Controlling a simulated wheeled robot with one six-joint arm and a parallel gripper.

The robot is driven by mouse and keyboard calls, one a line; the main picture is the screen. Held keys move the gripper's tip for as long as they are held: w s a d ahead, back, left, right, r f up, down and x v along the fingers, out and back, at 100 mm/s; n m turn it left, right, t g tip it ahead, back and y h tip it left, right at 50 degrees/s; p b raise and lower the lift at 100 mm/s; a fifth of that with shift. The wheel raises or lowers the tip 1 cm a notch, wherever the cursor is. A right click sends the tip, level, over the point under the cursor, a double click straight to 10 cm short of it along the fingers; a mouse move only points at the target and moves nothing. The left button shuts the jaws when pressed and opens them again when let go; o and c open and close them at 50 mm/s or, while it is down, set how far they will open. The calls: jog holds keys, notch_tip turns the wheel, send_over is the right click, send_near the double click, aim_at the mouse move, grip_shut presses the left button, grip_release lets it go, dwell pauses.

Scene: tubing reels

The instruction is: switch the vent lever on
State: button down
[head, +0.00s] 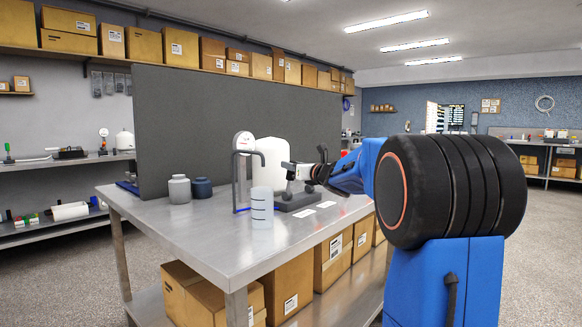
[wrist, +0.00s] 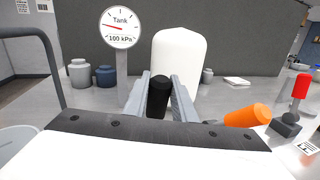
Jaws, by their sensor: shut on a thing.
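My gripper (wrist: 159,88) is shut on a black handle (wrist: 159,98), which stands between its two grey fingers in the wrist view. I cannot read a label to tell whether this handle is the vent lever. In the head view my gripper (head: 292,172) is over the dark valve base (head: 300,202) on the table, and its grip there is too small to make out. An orange handle (wrist: 248,116) lies tilted to the right of the fingers. A red-topped upright handle (wrist: 300,86) stands farther right.
A white tank (wrist: 180,55) stands behind the fingers, with a "Tank" gauge (wrist: 120,27) left of it. A striped translucent cylinder (head: 262,208) and a bent pipe stand nearby. Two jars (head: 180,189) sit farther left. The steel table's (head: 190,228) front left is clear.

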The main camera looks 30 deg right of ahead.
jog(key=shift+s+d+f+m+t, duration=0.35)
jog(key=shift+s+f+t, duration=0.1)
jog(key=shift+s+t, duration=0.4)
jog(key=shift+s+d+f+m+t, duration=0.3)
jog(key=shift+s+f+t, duration=0.1)
jog(key=shift+s+t, duration=0.5)
jog(key=shift+s+d+f+m+t, duration=0.25)
jog(key=shift+s+f+m+t, duration=0.15)
jog(key=shift+s+t, duration=0.45)
jog(key=shift+w, duration=0.1)
jog(key=c, duration=1.5)
grip_release()
jog(key=shift+o, duration=0.2)
jog(key=a+v, duration=0.1)
jog(key=v, duration=1.6)
jog(key=shift+d+f, duration=0.25)
jog(key=shift+d, duration=0.15)
